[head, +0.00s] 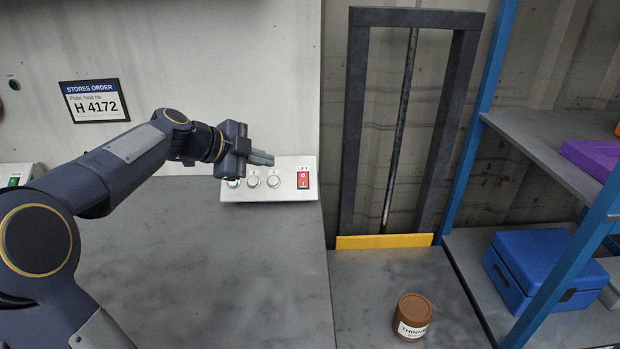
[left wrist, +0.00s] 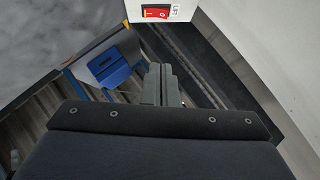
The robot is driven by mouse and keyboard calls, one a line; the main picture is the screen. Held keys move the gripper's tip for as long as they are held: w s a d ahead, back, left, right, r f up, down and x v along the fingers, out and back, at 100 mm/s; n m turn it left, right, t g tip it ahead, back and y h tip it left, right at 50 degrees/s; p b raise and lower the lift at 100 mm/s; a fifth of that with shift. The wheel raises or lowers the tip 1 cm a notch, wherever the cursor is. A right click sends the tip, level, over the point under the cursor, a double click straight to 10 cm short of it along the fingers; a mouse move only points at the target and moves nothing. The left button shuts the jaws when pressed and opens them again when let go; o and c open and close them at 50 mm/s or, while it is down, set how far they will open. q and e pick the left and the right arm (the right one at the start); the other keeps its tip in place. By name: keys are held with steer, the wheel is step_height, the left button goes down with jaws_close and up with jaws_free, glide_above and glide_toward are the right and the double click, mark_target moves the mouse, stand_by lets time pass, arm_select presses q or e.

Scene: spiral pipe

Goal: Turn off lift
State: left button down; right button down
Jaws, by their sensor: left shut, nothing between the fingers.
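The lift control panel (head: 285,187) is a pale box on the grey worktop against the wall, with several round buttons and a red rocker switch (head: 303,180) under a LIFT label. The switch also shows at the top of the left wrist view (left wrist: 156,12), marked 0 and I. My left gripper (head: 262,158) is shut and empty, above the panel's buttons and to the left of the switch. Its fingers show in the left wrist view (left wrist: 161,84), apart from the switch. Part of the panel's left side is hidden behind the gripper. My right gripper is not in view.
The lift's dark frame (head: 355,120) with a yellow sill (head: 384,241) stands right of the panel. A brown tin (head: 412,314) stands in front of it. Blue-posted shelves at right hold a blue box (head: 540,262) and a purple item (head: 592,158). The worktop (head: 210,270) is clear.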

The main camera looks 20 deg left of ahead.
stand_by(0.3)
arm_select(q)
steer(key=p, duration=0.2)
glide_above(303, 180)
steer(key=s, duration=0.4)
step_height(303, 180, down, 5)
steer(key=shift+w+a+f, duration=0.15)
steer(key=shift+w+f, duration=0.25)
steer(key=shift+f, duration=0.15)
steer(key=shift+w+a+f, duration=0.15)
steer(key=shift+w+f, duration=0.2)
steer(key=shift+f, duration=0.2)
steer(key=shift+w+a+f, duration=0.25)
steer(key=shift+w+f, duration=0.15)
steer(key=shift+f, duration=0.1)
